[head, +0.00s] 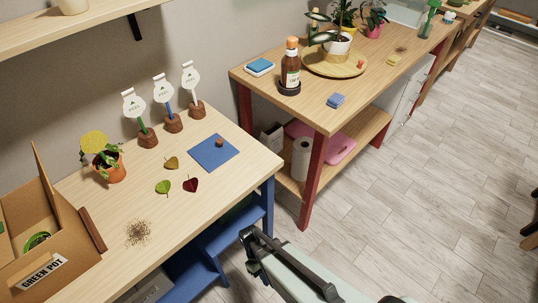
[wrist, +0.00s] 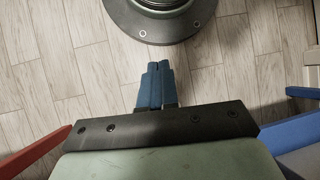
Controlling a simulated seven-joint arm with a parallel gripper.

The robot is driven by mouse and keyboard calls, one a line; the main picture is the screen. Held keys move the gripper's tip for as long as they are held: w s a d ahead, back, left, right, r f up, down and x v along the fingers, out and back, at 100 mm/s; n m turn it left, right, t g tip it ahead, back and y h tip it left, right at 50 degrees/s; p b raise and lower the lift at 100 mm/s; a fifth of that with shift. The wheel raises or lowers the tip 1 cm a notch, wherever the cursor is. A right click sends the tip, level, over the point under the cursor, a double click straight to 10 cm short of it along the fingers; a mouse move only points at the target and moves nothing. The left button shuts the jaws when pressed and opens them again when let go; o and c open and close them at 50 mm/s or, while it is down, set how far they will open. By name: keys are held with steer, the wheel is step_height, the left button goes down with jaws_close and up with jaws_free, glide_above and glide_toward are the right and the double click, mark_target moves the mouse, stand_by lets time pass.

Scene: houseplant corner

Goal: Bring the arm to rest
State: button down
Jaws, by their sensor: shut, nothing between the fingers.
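My arm (head: 305,272) shows in the head view at the lower middle, its pale green link beside the blue-legged table's right front corner, above the floor. In the wrist view my gripper (wrist: 160,70) points over the floor, with its two blue fingers together and nothing between them. I cannot make out the fingers in the head view. The arm holds no object and appears apart from both tables.
A red-legged bench (head: 315,112) stands behind. Open floor (head: 440,170) lies right.

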steer(key=s+d+m+y, duration=0.1)
steer(key=s+d+m, duration=0.2)
steer(key=d, duration=0.6)
steer(key=s+d+m+y, duration=0.2)
steer(key=s+d+m, duration=0.2)
steer(key=d, duration=0.5)
steer(key=shift+s+d+m+g, duration=0.25)
steer(key=shift+m+g, duration=0.15)
steer(key=shift+m, duration=0.6)
steer(key=shift+w, duration=0.15)
